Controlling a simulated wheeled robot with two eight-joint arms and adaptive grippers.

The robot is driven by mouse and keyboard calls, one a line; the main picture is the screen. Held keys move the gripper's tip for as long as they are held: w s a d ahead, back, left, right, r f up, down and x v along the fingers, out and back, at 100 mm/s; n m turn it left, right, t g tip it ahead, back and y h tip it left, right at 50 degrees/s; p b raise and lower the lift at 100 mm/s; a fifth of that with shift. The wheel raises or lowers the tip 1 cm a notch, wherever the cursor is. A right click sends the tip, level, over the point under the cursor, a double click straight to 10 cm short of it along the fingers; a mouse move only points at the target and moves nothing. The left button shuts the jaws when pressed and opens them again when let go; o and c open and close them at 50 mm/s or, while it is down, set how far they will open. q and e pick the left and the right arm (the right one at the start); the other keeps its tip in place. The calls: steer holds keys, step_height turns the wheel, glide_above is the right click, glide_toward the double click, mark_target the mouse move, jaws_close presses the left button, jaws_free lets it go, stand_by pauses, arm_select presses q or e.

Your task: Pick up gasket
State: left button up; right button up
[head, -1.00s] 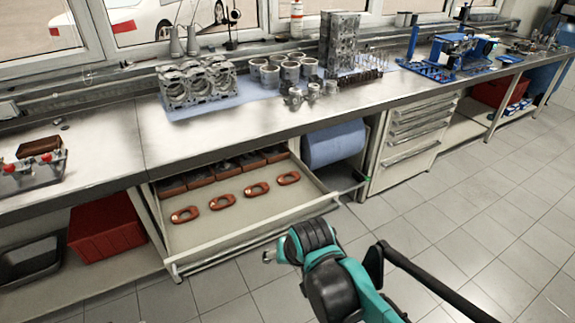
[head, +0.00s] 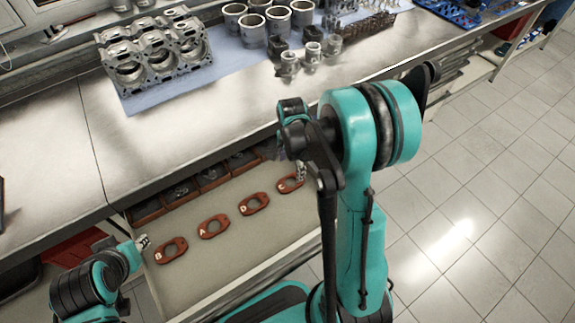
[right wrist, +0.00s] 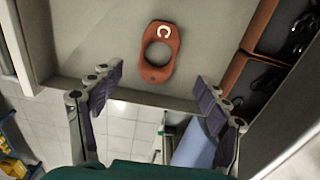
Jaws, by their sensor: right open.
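Several flat orange-red gaskets lie in a row in the open drawer, each lettered: gasket B (head: 160,257), gasket A (head: 204,233), gasket D (head: 244,210) and gasket C (head: 283,188). My right gripper (head: 300,172) is above gasket C, partly hidden by my own arm. In the right wrist view, the open, empty right gripper (right wrist: 160,80) has its fingers spread, with gasket C (right wrist: 155,73) beyond and between the fingertips, lying flat. My left gripper (head: 143,242) is at the drawer's left edge, close to gasket B; its fingers are too small to read.
The drawer (head: 185,290) is pulled out below the metal workbench (head: 200,130). Bins with dark parts (head: 182,191) line its back. An engine block (head: 155,55) and cylinder sleeves (head: 253,30) stand on the bench above. The tiled floor at right is clear.

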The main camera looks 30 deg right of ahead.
mark_target(292, 183)
steer(key=shift+f, duration=0.5)
steer(key=shift+s+f+b, duration=0.15)
steer(key=shift+f+b, duration=0.45)
steer(key=shift+f, duration=0.25)
steer(key=f+b, duration=0.1)
steer(key=f, duration=0.2)
steer(key=f+b, duration=0.1)
steer(key=f, duration=0.1)
steer(key=shift+d+b, duration=0.25)
steer(key=shift+b, duration=0.1)
steer(key=shift+c, duration=1.3)
steer(key=c, duration=1)
